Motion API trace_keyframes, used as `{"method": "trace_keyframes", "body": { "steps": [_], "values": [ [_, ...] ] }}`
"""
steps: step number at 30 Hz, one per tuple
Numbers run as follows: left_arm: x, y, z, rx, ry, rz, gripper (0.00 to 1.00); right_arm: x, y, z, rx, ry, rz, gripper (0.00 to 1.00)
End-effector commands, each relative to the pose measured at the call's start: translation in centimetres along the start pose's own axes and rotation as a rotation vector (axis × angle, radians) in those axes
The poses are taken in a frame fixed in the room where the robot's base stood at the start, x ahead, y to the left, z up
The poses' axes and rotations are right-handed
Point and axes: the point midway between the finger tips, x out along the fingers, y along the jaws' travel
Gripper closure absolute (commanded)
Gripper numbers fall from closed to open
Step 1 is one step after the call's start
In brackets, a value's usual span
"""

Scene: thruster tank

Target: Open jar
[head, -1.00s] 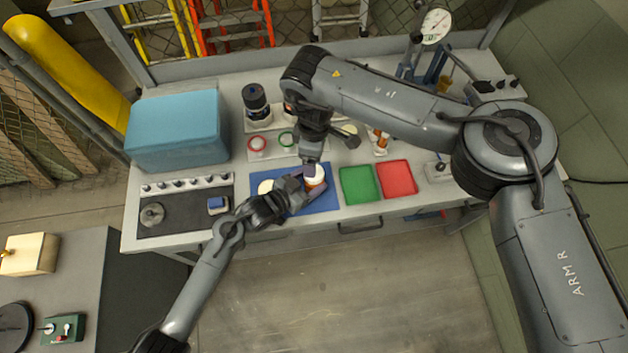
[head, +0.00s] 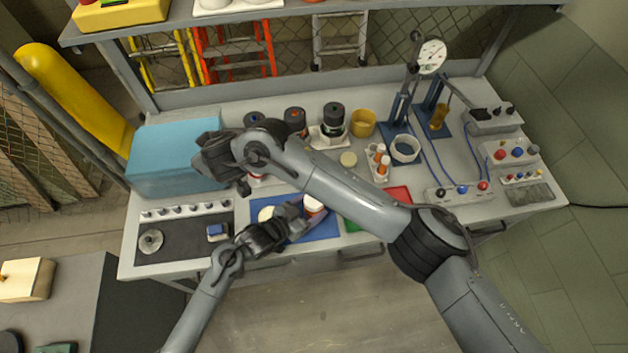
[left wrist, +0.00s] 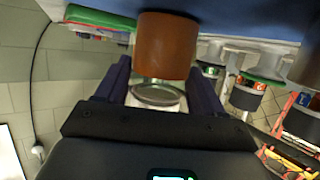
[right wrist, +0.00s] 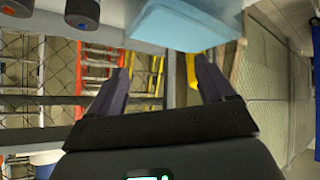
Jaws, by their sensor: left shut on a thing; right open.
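An orange-brown jar (head: 313,209) with a white top stands on the blue mat (head: 268,232). My left gripper (head: 309,214) is shut around it from the front left. In the left wrist view the brown jar body (left wrist: 166,45) is between the fingers, with a pale ring and a grey round face (left wrist: 158,95) at its end; I cannot tell whether that is a lid or an open mouth. A flat cream disc (head: 267,214) lies on the mat, left of the jar. My right gripper (head: 210,160) is open and empty, raised by the blue box, away from the jar.
The blue box (head: 163,160) stands at the left of the bench. Black-topped jars (head: 333,118), a yellow cup (head: 363,122) and a dial gauge stand (head: 432,58) are at the back. Red (head: 398,194) and green trays, partly behind my right arm, are right of the mat.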

Motion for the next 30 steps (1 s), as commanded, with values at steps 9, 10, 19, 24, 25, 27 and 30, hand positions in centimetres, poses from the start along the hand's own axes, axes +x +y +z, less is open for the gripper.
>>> {"method": "trace_keyframes", "body": {
  "steps": [9, 10, 19, 24, 25, 27, 30],
  "values": [
    [0.0, -0.1, 0.1, 0.0, -0.001, -0.001, 1.0, -2.5, 9.1, 3.6, 0.738, -0.145, 0.299, 0.18],
    [0.0, -0.1, 0.1, 0.0, -0.001, -0.001, 1.0, -2.8, 9.8, 4.8, 0.805, -0.184, 0.322, 0.18],
    [0.0, 0.0, 0.1, 0.0, -0.001, -0.001, 1.0, -5.0, 12.2, 15.9, 1.252, -0.561, 0.445, 0.18],
    [0.0, 0.0, 0.1, -0.001, -0.002, -0.001, 1.0, -6.0, 11.9, 19.5, 1.371, -0.705, 0.463, 0.18],
    [0.0, 0.0, 0.1, -0.001, -0.002, -0.001, 1.0, -6.1, 11.8, 19.9, 1.384, -0.721, 0.464, 0.18],
    [0.0, 0.0, 0.1, -0.001, -0.002, -0.001, 1.0, -6.3, 11.7, 20.7, 1.407, -0.753, 0.466, 0.18],
    [0.0, 0.0, 0.1, -0.001, -0.002, -0.001, 1.0, -6.2, 11.5, 21.6, 1.425, -0.778, 0.469, 0.18]
  ]
}}
